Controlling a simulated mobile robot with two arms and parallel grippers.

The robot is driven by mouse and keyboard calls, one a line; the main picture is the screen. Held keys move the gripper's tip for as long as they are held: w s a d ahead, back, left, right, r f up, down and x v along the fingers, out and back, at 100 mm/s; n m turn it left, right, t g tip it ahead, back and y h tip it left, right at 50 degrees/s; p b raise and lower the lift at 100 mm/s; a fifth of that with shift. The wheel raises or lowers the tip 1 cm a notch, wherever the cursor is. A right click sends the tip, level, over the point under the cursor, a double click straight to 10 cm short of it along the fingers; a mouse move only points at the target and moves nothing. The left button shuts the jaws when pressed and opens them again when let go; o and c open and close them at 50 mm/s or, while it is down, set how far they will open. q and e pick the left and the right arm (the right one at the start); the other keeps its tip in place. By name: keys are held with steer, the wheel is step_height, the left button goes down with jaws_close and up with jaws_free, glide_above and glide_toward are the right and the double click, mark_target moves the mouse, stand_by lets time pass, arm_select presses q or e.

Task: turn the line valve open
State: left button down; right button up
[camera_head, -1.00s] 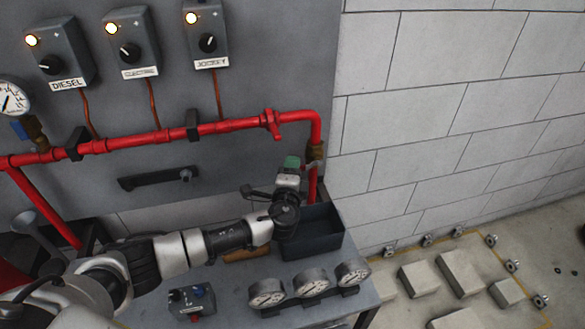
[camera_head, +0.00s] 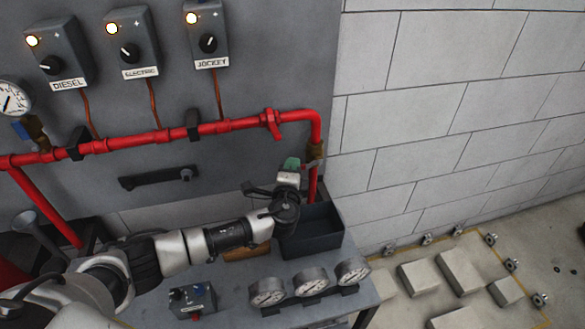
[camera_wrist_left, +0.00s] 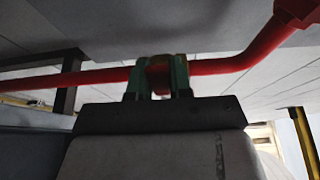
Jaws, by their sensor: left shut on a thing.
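The line valve (camera_head: 316,152) is a brass-coloured body on the red pipe, just below its bend at the right end. A short red handle shows beside it, at the tips of my left gripper (camera_head: 292,164). In the left wrist view, the green fingers of my left gripper (camera_wrist_left: 159,78) close from both sides on the reddish handle (camera_wrist_left: 159,70). The red pipe crosses behind them. The fingers hide part of the handle, so its exact angle is hard to tell. My right gripper is in neither view.
A dark open bin (camera_head: 325,228) stands on the grey bench below the gripper. Several gauges (camera_head: 311,282) and a small switch box (camera_head: 192,299) sit nearer. A black bar handle (camera_head: 158,178) juts from the panel. A red fitting (camera_head: 271,123) sits on the upper pipe.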

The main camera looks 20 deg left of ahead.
arm_select(q)
steer(key=r+m+p, duration=0.1)
steer(key=p, duration=0.1)
steer(key=r+m+g+p, duration=0.1)
steer(key=p, duration=0.2)
steer(key=r+m+g+p, duration=0.1)
steer(key=m+p, duration=0.1)
steer(key=p, duration=0.1)
steer(key=shift+w+d+r, duration=0.2)
steer(key=shift+d+r, duration=0.1)
steer(key=shift+d, duration=0.05)
steer(key=shift+w+d+r+m+g+p, duration=0.1)
steer(key=shift+d+r+m+g+p, duration=0.1)
steer(key=shift+m+p, duration=0.3)
steer(key=shift+w+d+r+m+g+p, duration=0.1)
steer(key=shift+m+g+p, duration=0.15)
steer(key=shift+p, duration=0.3)
steer(key=shift+f, duration=0.1)
steer(key=shift+a, duration=0.1)
steer(key=c, duration=1)
jaws_free()
steer(key=b+v, duration=0.1)
steer(key=v, duration=1)
steer(key=shift+f+b, duration=0.1)
steer(key=shift+b, duration=0.25)
